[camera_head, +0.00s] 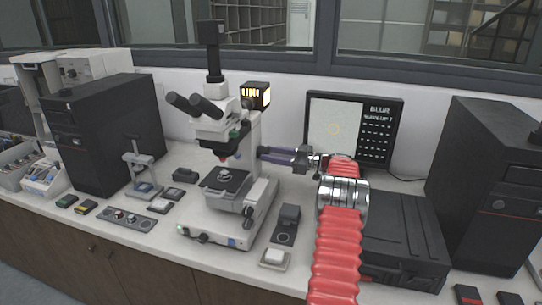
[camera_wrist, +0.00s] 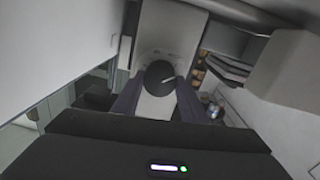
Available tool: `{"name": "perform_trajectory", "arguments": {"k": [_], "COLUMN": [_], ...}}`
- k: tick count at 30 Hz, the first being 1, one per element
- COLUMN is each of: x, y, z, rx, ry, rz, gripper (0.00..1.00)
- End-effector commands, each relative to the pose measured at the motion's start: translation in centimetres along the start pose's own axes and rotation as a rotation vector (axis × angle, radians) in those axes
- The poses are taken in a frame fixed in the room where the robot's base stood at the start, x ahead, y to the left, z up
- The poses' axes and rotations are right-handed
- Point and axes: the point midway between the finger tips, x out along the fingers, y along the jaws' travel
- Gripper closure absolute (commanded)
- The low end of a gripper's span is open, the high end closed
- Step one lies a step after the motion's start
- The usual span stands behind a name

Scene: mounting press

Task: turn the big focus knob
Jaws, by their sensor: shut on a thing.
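The microscope (camera_head: 247,130) stands on the bench in the head view, with a dark stage (camera_head: 226,180) and a pale base. My gripper (camera_head: 261,153) reaches in from the right, its purple fingers at the side of the microscope's column. In the wrist view the big focus knob (camera_wrist: 158,74) is a dark round disc with a white line pointing to the upper right. My gripper's fingers (camera_wrist: 158,88) lie on its two sides, shut on it.
A monitor (camera_head: 378,135) behind my arm shows a pale picture with a faint ring and the word "BLUR". A black case (camera_head: 408,235) lies right of my arm. A dark computer tower (camera_head: 495,180) stands at the right. Small boxes and a stand (camera_head: 140,170) sit left of the microscope.

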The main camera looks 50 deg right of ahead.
Motion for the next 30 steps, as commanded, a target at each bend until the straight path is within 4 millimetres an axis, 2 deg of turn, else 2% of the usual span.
{"name": "perform_trajectory", "arguments": {"k": [11, 30], "x": [-0.05, -0.07], "y": [0.01, 0.18], "z": [0.04, 0.04], "rx": [0.254, 0.858], "ry": [-0.007, -0.022], "rz": [-0.002, -0.003], "gripper": [0.83, 0.83]}}
